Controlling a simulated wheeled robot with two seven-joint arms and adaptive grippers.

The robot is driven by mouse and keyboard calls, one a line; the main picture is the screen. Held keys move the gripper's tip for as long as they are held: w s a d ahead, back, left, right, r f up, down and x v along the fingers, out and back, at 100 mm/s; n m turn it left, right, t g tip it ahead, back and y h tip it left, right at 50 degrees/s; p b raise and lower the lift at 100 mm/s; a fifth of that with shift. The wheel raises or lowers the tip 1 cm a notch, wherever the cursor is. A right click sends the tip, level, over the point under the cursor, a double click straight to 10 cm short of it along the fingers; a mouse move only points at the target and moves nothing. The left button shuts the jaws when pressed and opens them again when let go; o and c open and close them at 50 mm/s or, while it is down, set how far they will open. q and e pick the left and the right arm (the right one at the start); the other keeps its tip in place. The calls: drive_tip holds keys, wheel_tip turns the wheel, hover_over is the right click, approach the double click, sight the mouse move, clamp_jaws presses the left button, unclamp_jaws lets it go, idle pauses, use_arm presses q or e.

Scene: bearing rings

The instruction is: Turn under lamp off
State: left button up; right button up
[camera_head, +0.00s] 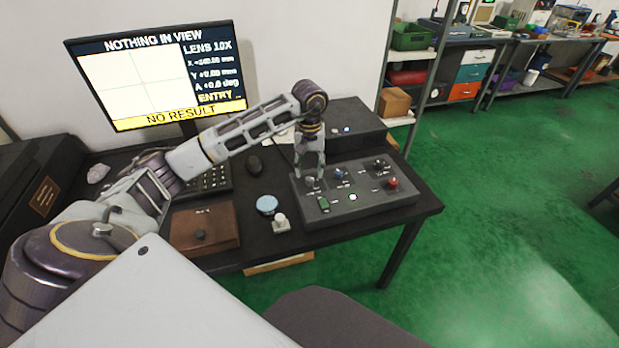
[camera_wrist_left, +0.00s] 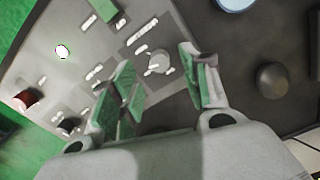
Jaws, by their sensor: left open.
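The grey control box (camera_head: 355,195) sits at the table's right front with small labels too blurred to read. It carries a grey knob (camera_head: 311,183), a blue knob (camera_head: 340,174), a black knob (camera_head: 379,164), a red knob (camera_head: 392,183), a green switch (camera_head: 323,204) and a bright white round light (camera_head: 352,197). I cannot tell which control belongs to the under lamp. My left gripper (camera_head: 309,174) points down over the grey knob, open. In the left wrist view, the grey knob (camera_wrist_left: 158,63) shows between the open fingers (camera_wrist_left: 156,70); contact is unclear. My right gripper is out of view.
The monitor (camera_head: 150,75) reads "NOTHING IN VIEW" and "NO RESULT". A dark block (camera_head: 350,115) stands behind the control box. A light-blue disc (camera_head: 267,204), a white-topped knob (camera_head: 280,221) and a brown box (camera_head: 205,228) lie left of it. Green floor is free at right.

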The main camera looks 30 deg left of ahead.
sight(309, 179)
use_arm(q)
drive_tip(key=shift+f, duration=2.2)
clamp_jaws()
